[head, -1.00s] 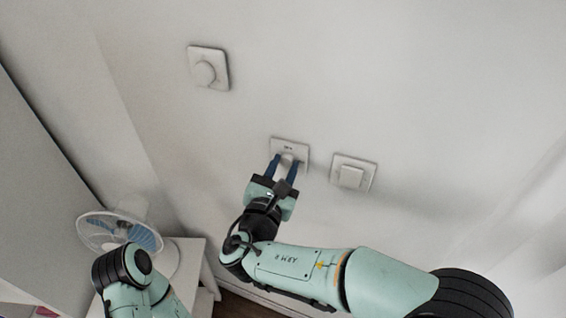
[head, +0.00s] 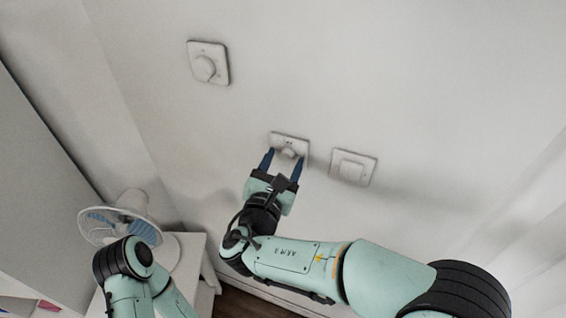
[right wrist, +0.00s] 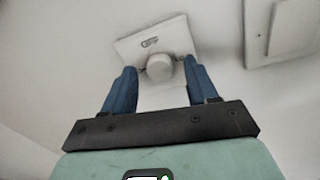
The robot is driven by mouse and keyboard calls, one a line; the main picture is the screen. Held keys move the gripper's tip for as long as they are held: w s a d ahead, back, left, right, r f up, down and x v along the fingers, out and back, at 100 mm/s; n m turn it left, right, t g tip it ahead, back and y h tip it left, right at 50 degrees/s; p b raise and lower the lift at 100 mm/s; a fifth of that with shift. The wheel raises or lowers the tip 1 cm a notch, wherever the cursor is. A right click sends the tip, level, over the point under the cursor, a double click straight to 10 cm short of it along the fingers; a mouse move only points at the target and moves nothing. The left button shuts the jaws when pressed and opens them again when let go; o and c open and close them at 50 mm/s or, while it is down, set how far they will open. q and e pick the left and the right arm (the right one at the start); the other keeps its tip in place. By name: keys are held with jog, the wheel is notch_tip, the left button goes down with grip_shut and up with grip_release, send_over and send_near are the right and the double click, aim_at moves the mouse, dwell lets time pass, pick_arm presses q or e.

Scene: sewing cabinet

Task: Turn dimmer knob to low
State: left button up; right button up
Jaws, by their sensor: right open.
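The dimmer knob (head: 289,153) is a small round white knob on a square white wall plate (head: 290,138) with small dark marks. In the right wrist view, the knob (right wrist: 160,67) shows between the fingertips. My right gripper (head: 283,160) is open, its two blue fingers on either side of the knob. In the right wrist view, the fingers (right wrist: 160,75) stand apart with gaps to the knob; I cannot tell whether the tips touch the plate. My left arm shows at the lower left, but its gripper is not in view.
Another wall plate with a larger round knob (head: 204,68) is at the upper left. A flat square switch (head: 352,168) is close to the right of the dimmer. A white fan (head: 120,222) stands on a white cabinet (head: 196,275) at lower left.

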pick_arm(q)
jog(key=s+f+b, duration=0.2)
jog(key=f, duration=0.1)
jog(key=shift+s, duration=0.15)
pick_arm(e)
jog(key=v, duration=1.3)
jog(key=shift+s, duration=0.15)
